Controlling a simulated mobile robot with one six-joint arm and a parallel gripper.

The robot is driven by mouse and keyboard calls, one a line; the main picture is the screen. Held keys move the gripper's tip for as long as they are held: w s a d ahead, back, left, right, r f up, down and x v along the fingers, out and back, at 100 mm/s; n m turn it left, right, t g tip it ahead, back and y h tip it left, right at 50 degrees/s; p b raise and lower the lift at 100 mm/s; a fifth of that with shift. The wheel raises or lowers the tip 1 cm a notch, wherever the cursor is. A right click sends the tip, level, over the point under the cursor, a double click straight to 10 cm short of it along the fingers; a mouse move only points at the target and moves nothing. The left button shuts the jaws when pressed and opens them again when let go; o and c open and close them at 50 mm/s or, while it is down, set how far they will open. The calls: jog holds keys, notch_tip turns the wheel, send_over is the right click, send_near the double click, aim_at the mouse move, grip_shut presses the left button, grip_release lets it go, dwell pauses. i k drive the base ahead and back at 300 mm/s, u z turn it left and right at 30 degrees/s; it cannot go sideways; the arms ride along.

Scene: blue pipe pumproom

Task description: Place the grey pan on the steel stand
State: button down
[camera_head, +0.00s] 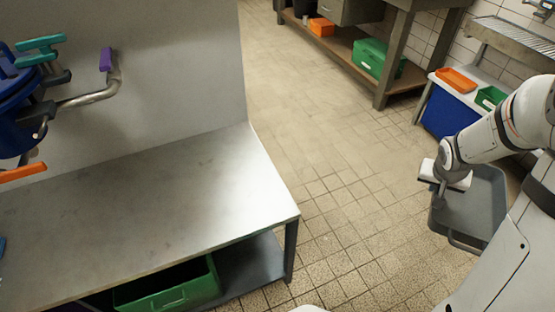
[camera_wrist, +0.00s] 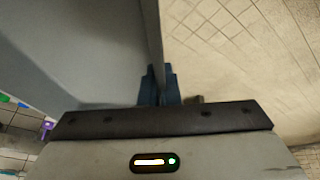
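The grey pan (camera_head: 474,207) is a shallow rectangular tray with a wire handle at its lower edge, held above the tiled floor at the right of the head view. My gripper (camera_head: 440,187) is shut on the pan's near left rim. In the wrist view, the two blue fingers of my gripper (camera_wrist: 160,88) pinch the rim, with the grey pan (camera_wrist: 85,45) filling the left.
A green crate (camera_head: 170,288) sits under the steel top. A wall panel (camera_head: 170,60) rises behind it, with blue pipework and coloured handles (camera_head: 40,45) at the upper left. Benches with green and orange bins (camera_head: 380,58) line the back. The tiled floor (camera_head: 330,140) between is free.

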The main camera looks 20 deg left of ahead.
aim_at(85, 223)
jog(key=z, duration=0.3)
jog(key=k, duration=1.25)
jog(key=u, duration=0.05)
